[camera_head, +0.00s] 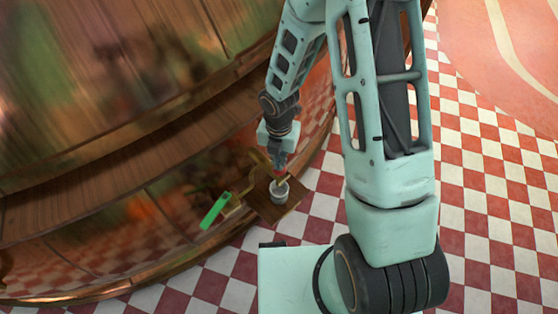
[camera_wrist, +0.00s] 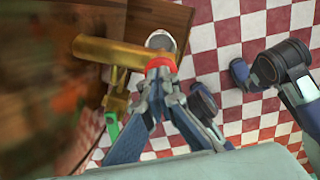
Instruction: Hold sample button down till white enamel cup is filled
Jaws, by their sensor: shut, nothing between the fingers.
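The white enamel cup (camera_head: 280,193) stands on a small wooden shelf (camera_head: 262,207) at the foot of the copper kettle. In the wrist view the cup (camera_wrist: 160,40) shows partly beyond my fingertips; its fill level is unclear. A brass spout (camera_wrist: 105,52) reaches toward it. A red part, apparently the sample button (camera_wrist: 161,62), lies right at my fingertips. My gripper (camera_head: 279,172) is shut and points down above the cup. In the wrist view my gripper (camera_wrist: 159,72) appears to meet the red part, but I cannot tell whether it is pressed.
The large copper kettle (camera_head: 120,60) with a wooden band (camera_head: 110,170) fills the left. A green handle (camera_head: 215,210) sticks out beside the shelf; it also shows in the wrist view (camera_wrist: 112,126). Red and white checkered floor (camera_head: 480,190) lies open at the right.

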